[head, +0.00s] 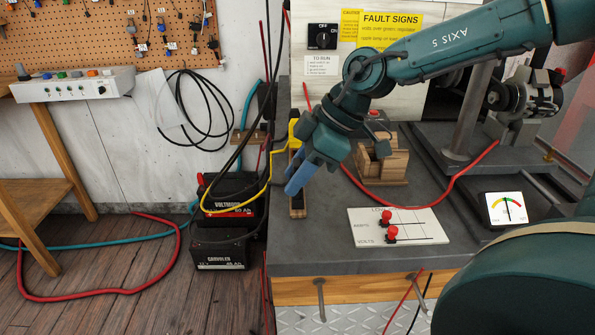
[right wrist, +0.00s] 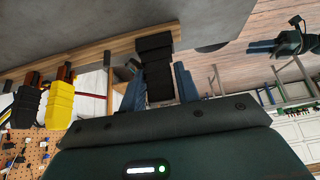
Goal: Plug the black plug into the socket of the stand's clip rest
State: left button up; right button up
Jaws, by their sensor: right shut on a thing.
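My right gripper (head: 297,182) points down over the left edge of the grey bench, its blue fingers above a narrow wooden piece. In the right wrist view the fingers (right wrist: 160,88) are shut on the black plug (right wrist: 155,62), a ribbed dark block. The plug is hidden by the fingers in the head view. The narrow wooden piece (head: 297,212), seemingly part of the clip rest, has a dark top; its socket cannot be made out. A yellow clip (head: 294,130) stands behind my gripper and also shows in the right wrist view (right wrist: 61,101). My left gripper (right wrist: 265,46) is small in the right wrist view.
A wooden block holder (head: 383,165) stands right of my gripper. A white panel with red terminals (head: 394,236) lies near the bench front, and a gauge (head: 506,209) sits right of it. Two batteries (head: 220,249) stand on the floor left of the bench. Yellow and red cables run nearby.

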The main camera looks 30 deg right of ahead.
jog(key=shift+f+b, duration=0.5)
jog(key=shift+b, duration=0.1)
dwell(0.8)
jog(key=o, duration=1)
jog(key=shift+c, duration=0.2)
